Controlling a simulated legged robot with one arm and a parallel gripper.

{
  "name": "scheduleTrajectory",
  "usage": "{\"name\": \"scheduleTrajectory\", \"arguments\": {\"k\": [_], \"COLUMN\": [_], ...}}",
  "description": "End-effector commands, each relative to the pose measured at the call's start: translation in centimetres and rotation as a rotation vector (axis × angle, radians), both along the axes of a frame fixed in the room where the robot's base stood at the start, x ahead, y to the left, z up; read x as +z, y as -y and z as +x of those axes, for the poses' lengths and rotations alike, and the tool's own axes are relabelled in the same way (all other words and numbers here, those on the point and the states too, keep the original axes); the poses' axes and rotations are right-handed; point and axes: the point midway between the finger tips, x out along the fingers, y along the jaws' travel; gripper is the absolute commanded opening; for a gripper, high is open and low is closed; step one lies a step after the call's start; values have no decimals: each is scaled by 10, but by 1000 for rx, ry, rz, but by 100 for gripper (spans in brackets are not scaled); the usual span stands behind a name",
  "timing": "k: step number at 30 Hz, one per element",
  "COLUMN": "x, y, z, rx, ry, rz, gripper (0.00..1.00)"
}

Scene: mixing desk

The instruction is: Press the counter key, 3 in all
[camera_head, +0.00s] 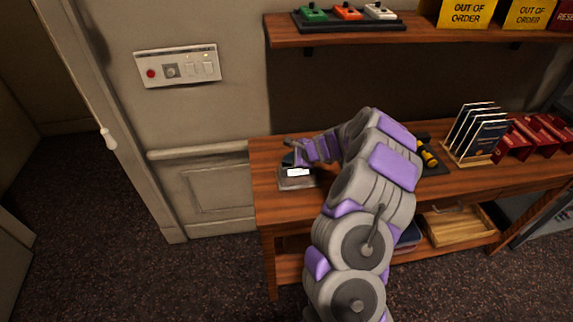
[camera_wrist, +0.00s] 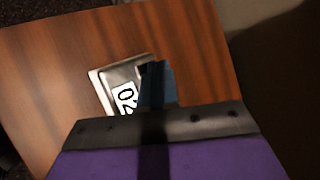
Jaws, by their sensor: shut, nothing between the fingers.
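The counter (camera_head: 297,184) is a small grey box with a white display, near the left end of the wooden desk. In the wrist view the counter (camera_wrist: 102,80) lies beneath my fingers, and part of its display shows dark digits that look like a 0 and a 2. My gripper (camera_head: 288,160) is shut and empty, with its dark blue fingertips over the back part of the counter. The fingertips also show in the wrist view (camera_wrist: 153,72). They hide the key, so I cannot tell whether they touch it.
The desk's left end (camera_head: 265,165) is bare around the counter. A rack of dark booklets (camera_head: 480,135) and red objects (camera_head: 540,135) stand to the right. A shelf (camera_head: 400,32) above holds a switch panel (camera_head: 347,14) and yellow signs (camera_head: 466,12). A wall panel (camera_head: 178,66) is at left.

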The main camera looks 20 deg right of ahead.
Motion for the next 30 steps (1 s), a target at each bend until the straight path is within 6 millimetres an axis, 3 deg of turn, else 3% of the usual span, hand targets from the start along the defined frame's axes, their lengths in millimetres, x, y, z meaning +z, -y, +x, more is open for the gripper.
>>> {"name": "scheduleTrajectory", "arguments": {"k": [30], "x": [-8], "y": [-1], "z": [0], "rx": [1], "ry": [-1], "rz": [0], "gripper": [0]}}
